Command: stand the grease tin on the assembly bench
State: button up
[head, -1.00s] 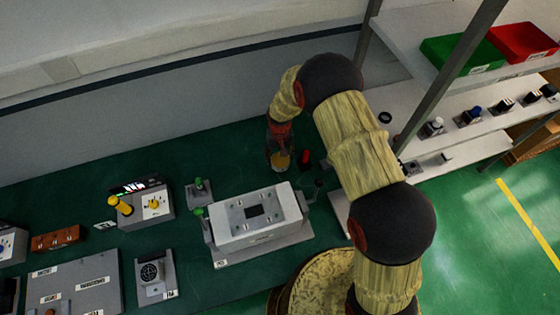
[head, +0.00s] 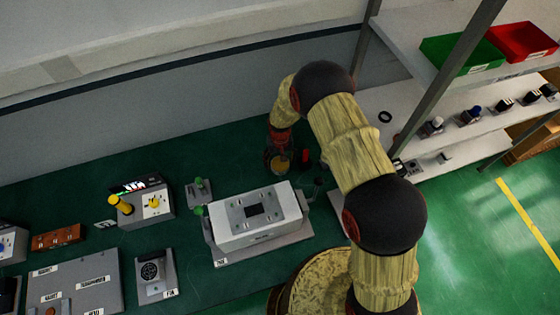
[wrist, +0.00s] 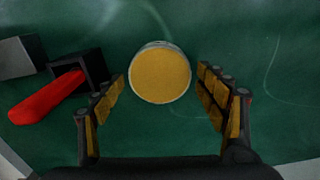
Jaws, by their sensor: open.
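The grease tin (wrist: 160,74) is a round tin with a yellow-orange top and a pale rim. In the wrist view it stands upright on the green bench top (wrist: 260,35), centred just beyond the gap between my fingertips. My gripper (wrist: 160,85) is open, with one padded finger on each side and green surface showing between each finger and the tin. In the head view the tin (head: 279,164) shows below my gripper (head: 281,152), partly covered by it. The tin's base is hidden.
A red-handled part (wrist: 45,97) on a black block lies close left of my gripper in the wrist view. In the head view a grey box fixture (head: 255,215) stands near the tin. A shelf rack (head: 440,90) rises at right. Bench behind the tin is clear.

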jog(key=shift+o, duration=0.2)
jog(key=s+d+r+t, duration=0.1)
jog(key=s+d+r, duration=0.15)
jog(key=r, duration=1.05)
jog(key=s+d+r+m+t, duration=0.1)
jog(key=s+d+r, duration=0.15)
jog(key=r, duration=0.95)
jog(key=s+d+r+t, duration=0.15)
jog(key=d+r, duration=0.25)
jog(key=r, duration=0.9)
jog(key=s+d+r, duration=0.2)
jog(key=s+r, duration=0.1)
jog(key=s, duration=0.4)
jog(key=s+d+r+t, duration=0.1)
jog(key=s+d+r, duration=0.2)
jog(key=s, duration=0.4)
jog(key=s+d+r+m+t, duration=0.1)
jog(key=s+d+r, duration=0.1)
jog(key=s+r, duration=0.3)
jog(key=s, duration=0.3)
jog(key=shift+d+r+b, duration=0.2)
jog(key=shift+d+b, duration=0.1)
jog(key=shift+b, duration=0.1)
